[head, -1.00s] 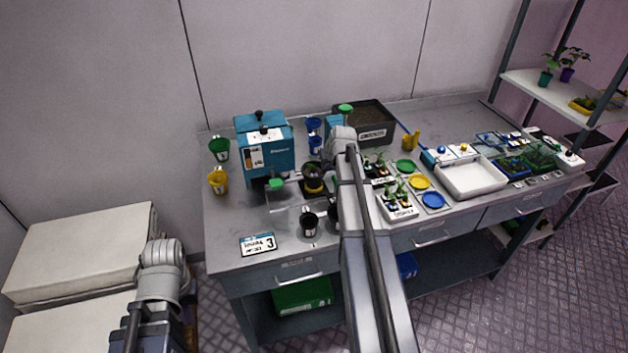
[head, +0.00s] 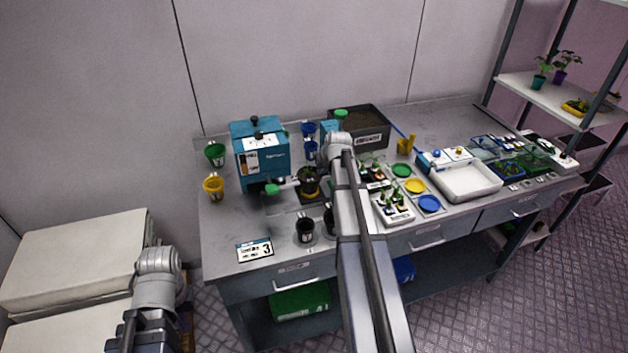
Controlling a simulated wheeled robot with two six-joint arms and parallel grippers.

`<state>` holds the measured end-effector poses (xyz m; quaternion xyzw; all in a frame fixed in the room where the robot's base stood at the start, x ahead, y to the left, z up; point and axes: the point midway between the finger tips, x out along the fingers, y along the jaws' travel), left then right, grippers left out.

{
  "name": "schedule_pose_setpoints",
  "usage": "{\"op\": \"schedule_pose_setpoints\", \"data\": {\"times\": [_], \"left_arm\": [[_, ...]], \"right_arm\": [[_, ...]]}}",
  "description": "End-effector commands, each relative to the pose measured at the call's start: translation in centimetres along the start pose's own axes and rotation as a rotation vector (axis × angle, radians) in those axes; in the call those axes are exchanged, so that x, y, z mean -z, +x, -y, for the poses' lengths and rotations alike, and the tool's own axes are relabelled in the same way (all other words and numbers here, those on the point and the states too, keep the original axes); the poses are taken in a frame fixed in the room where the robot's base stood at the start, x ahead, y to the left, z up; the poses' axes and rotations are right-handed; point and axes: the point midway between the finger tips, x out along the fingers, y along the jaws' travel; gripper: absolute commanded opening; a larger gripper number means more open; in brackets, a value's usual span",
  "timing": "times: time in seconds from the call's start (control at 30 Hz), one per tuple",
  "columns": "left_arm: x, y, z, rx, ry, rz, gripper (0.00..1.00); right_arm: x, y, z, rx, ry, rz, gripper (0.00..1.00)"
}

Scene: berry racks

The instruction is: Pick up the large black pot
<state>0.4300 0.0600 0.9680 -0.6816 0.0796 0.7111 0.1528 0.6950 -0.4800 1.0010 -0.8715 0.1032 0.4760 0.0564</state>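A black pot (head: 305,230) stands upright near the front edge of the grey workbench, left of my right arm. Another dark, pot-like shape (head: 329,222) is beside it, mostly hidden by that arm, so I cannot tell what it is. A dark pot with a plant (head: 308,183) stands behind them, by the blue machine. I cannot tell which pot is the large one. My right arm stretches over the bench and its gripper does not show. My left arm is at the lower left, off the bench, and its gripper does not show.
The blue machine (head: 262,155) stands at the back left, with green (head: 214,154) and yellow (head: 213,188) pots beside it. A number 3 sign (head: 254,249) lies at the front left. A seedling tray (head: 394,212), coloured discs and a white tray (head: 466,184) fill the right side.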

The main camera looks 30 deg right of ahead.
Motion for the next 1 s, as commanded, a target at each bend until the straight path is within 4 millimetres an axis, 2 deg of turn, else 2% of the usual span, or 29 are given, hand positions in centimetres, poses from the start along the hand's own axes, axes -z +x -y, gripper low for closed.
{"op": "schedule_pose_setpoints", "data": {"times": [0.27,0.47,1.0], "left_arm": [[0.0,-0.5,0.1,0.000,0.000,0.000,0.00],[-0.1,-1.6,0.2,0.000,0.000,0.000,0.00],[-0.4,-7.5,0.7,0.000,0.001,0.000,0.00]], "right_arm": [[0.3,-0.4,0.0,0.000,0.000,0.000,0.00],[0.9,-1.4,0.0,0.000,0.000,0.000,0.00],[4.1,-6.3,0.0,0.000,0.000,0.000,0.00]]}}
